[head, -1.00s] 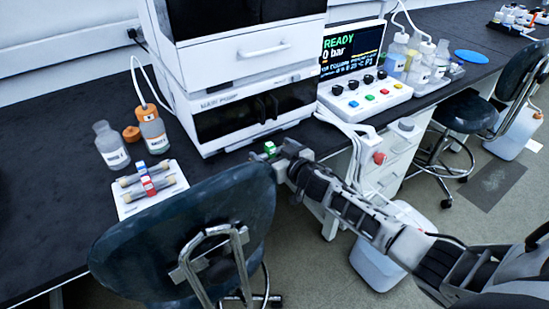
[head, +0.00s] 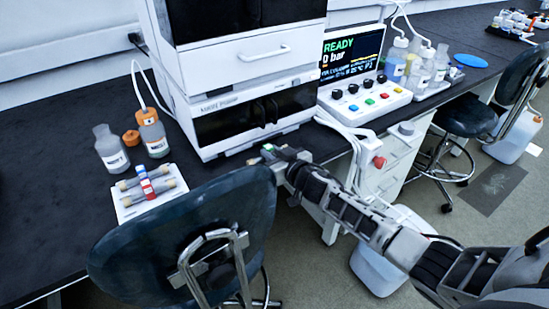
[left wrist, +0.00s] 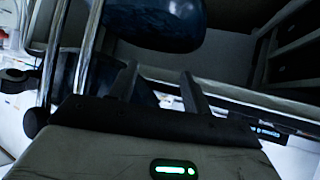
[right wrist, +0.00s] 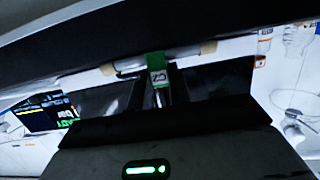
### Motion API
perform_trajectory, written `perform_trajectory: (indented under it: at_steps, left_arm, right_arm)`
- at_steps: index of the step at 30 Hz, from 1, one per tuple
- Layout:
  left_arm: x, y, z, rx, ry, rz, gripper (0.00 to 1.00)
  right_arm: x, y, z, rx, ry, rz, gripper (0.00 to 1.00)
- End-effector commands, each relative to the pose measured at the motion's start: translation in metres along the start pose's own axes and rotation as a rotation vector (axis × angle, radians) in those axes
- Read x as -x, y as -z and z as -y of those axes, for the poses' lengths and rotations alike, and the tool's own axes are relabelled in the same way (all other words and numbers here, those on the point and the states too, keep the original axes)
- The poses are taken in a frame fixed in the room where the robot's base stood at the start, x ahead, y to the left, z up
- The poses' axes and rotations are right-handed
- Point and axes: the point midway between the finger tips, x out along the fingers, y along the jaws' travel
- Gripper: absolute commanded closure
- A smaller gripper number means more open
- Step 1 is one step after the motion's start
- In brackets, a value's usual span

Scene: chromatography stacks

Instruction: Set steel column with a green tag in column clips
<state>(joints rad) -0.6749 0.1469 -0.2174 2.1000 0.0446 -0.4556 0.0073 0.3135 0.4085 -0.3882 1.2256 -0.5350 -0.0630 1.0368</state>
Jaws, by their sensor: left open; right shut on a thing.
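My right gripper (head: 276,153) is shut on the steel column with the green tag, at the bench edge in front of the white instrument. In the right wrist view the steel column (right wrist: 130,66) lies crosswise between the fingertips, with its green tag (right wrist: 156,62) facing the camera. In the head view only a bit of green tag (head: 267,148) shows past the gripper. I cannot make out the column clips. My left gripper (left wrist: 158,82) is open and empty in the left wrist view, near chair parts, and is outside the head view.
A white tray (head: 128,212) on the bench holds other columns with blue and red tags. Two bottles (head: 152,135) stand behind it. The instrument (head: 250,95) rises behind my right gripper. A dark chair (head: 190,225) stands against the bench front. Bench between tray and instrument is clear.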

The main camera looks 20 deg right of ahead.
Motion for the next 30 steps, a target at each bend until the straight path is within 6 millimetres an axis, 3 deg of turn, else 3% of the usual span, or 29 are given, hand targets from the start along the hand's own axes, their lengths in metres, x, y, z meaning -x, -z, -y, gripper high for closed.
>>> perform_trajectory:
  at_steps: [1,30]
  left_arm:
    - [0.002,0.003,0.0,-0.001,0.0,-0.001,0.51]
    - [0.029,0.043,-0.004,0.002,0.0,-0.006,0.51]
  right_arm:
    - [0.004,-0.009,0.0,-0.001,-0.003,0.02,0.97]
    - [0.059,0.015,0.001,-0.002,0.0,0.007,0.97]
